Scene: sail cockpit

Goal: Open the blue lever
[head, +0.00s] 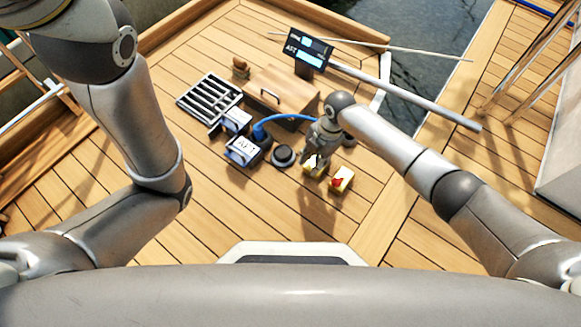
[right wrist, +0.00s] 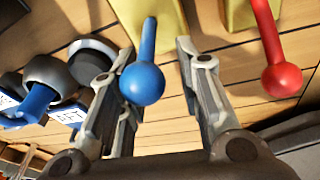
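The blue lever (right wrist: 143,82) is a short rod with a round ball knob, standing on a yellow base (right wrist: 133,12) in the right wrist view. My right gripper (right wrist: 156,60) is open, with one finger on each side of the blue knob. The left finger looks very close to the knob; I cannot tell if it touches. In the head view my right gripper (head: 317,156) is over the left yellow base (head: 312,170) and hides most of the blue lever. My left arm leaves the head view at the top left, and its gripper is out of sight.
A red lever (right wrist: 281,76) on its own yellow base stands just right of the blue one; its base (head: 342,180) shows in the head view. Left are a black round winch-like part (head: 283,156), a labelled box (head: 244,151) and a grate (head: 209,98). Open deck lies in front.

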